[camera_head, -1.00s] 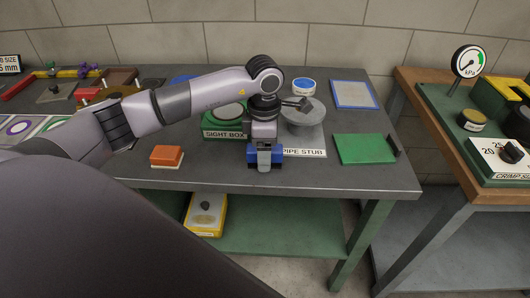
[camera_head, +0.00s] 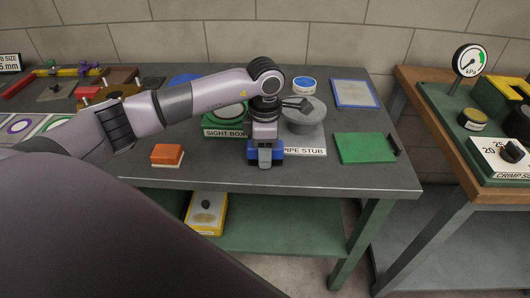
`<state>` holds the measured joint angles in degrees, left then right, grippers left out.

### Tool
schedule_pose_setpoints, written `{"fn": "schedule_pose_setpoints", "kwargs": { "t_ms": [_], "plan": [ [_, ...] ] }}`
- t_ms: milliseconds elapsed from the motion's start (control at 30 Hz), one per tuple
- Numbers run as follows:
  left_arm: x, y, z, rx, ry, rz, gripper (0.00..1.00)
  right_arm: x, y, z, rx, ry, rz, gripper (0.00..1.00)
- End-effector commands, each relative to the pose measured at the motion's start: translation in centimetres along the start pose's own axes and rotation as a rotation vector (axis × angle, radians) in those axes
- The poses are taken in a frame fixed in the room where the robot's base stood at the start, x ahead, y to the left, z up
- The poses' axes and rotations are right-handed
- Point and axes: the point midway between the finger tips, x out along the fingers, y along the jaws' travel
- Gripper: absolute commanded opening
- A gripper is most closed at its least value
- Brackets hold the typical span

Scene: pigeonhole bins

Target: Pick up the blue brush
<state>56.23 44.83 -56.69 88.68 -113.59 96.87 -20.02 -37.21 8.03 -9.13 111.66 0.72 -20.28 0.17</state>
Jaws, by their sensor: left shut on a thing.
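A blue brush (camera_head: 277,153) shows as a blue block on the grey workbench, in front of the pipe stub's label. My left gripper (camera_head: 265,160) points down over it and is shut on it; the gripper hides the middle of the brush. I cannot tell whether the brush touches the bench top. My right gripper is not in view.
An orange block (camera_head: 166,155) lies left of the gripper. The sight box (camera_head: 226,132) and grey pipe stub (camera_head: 304,116) stand close behind it. A green mat (camera_head: 364,148) lies to the right. The bench's front edge (camera_head: 290,187) is near.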

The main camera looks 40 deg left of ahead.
Motion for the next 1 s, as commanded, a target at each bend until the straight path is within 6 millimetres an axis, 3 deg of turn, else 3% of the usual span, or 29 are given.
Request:
{"fn": "schedule_pose_setpoints", "kwargs": {
  "t_ms": [267,600,800,1000],
  "plan": [
    [-5.1,0.1,0.1,0.001,-0.005,0.006,0.12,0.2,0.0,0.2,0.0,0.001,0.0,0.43],
    [-15.3,0.1,0.0,0.0,-0.002,0.005,0.12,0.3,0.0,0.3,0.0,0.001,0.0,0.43],
    [-18.2,0.0,0.0,-0.001,0.0,0.002,0.12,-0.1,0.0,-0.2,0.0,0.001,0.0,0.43],
    [-19.2,0.0,0.0,-0.001,0.0,0.001,0.12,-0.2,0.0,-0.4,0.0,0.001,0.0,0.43]
  ]
}}
